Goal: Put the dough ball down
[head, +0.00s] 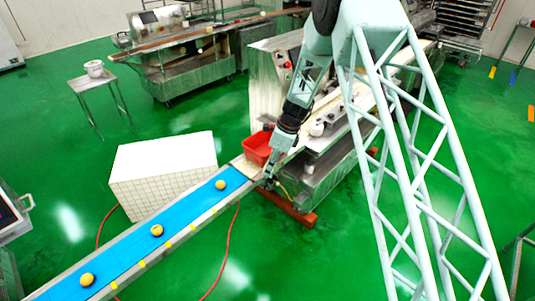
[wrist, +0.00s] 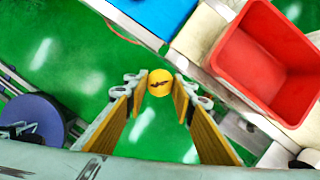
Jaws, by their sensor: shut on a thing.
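My gripper (wrist: 160,88) is shut on a round yellow-orange dough ball (wrist: 159,76) with a dark mark on top, held between the tips of its yellow-padded fingers. In the wrist view, green floor shows behind the ball, with the belt edge beyond it. In the head view my gripper (head: 267,179) hangs beside the upper end of the conveyor, near the red bin; the held ball cannot be made out there. Other dough balls sit spaced along the blue belt (head: 190,208): one near the bin (head: 220,185), one midway (head: 157,230) and one at lower left (head: 87,279).
The red bin (head: 256,148) stands at the belt's upper end; it looks empty in the wrist view (wrist: 268,65). The encrusting machine (head: 325,150) is right of my gripper. A white tiled block (head: 160,185) stands left of the belt. Open green floor lies in front.

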